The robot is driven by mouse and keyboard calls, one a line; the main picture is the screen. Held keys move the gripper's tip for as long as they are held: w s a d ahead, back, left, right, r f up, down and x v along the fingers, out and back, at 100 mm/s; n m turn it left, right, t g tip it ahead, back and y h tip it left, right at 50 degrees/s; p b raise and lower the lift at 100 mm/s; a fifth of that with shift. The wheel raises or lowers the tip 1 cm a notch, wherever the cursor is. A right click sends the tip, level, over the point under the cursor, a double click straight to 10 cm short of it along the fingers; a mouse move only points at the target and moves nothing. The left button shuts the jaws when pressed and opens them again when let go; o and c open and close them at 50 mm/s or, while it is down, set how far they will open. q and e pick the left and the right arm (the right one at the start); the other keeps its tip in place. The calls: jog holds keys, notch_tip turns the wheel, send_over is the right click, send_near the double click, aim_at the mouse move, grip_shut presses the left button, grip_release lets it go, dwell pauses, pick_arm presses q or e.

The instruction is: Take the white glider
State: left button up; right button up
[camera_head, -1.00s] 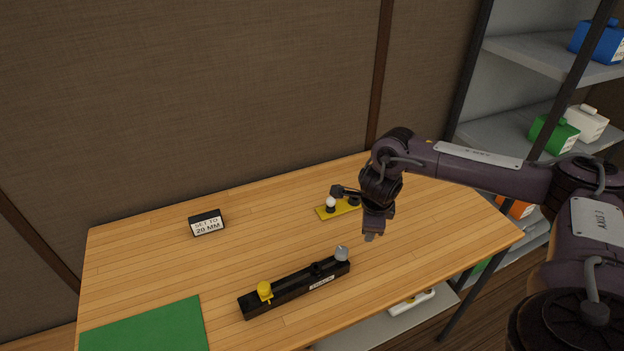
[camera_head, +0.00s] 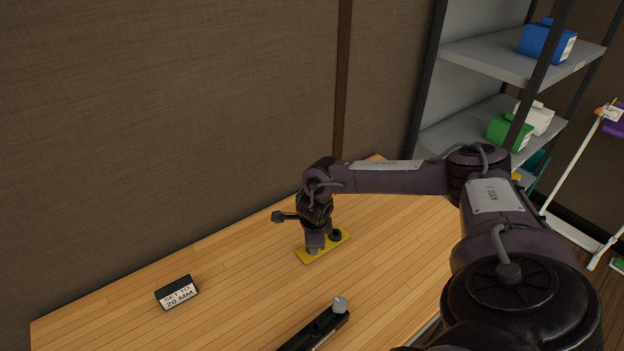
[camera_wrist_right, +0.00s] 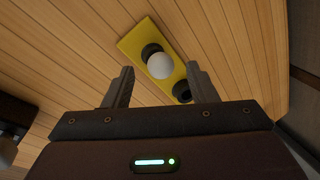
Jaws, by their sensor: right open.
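The white glider (camera_wrist_right: 160,66) shows in the right wrist view as a white round knob over a black round base on a yellow plate (camera_wrist_right: 143,40). A second black round piece (camera_wrist_right: 182,91) on the plate has no white knob. In the head view the yellow plate (camera_head: 337,245) lies on the table and my right gripper hides the white knob. My right gripper (camera_head: 314,252) points down over the plate. In the wrist view its open fingers (camera_wrist_right: 160,84) stand either side of the knob's line, with nothing between them that I can see held. My left gripper is not in view.
A black rail (camera_head: 318,331) with a grey knob (camera_head: 339,304) lies nearer on the wooden table. A sign (camera_head: 177,292) reading "SET TO 20 MM" stands to the left. A shelf (camera_head: 500,62) with coloured boxes stands at the right. The table between sign and plate is clear.

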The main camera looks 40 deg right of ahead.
jog(key=shift+x, duration=1.05)
jog(key=c, duration=0.5)
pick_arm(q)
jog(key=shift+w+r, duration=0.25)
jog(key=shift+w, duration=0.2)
pick_arm(e)
jog(key=c, duration=0.5)
jog(key=shift+r, duration=0.1)
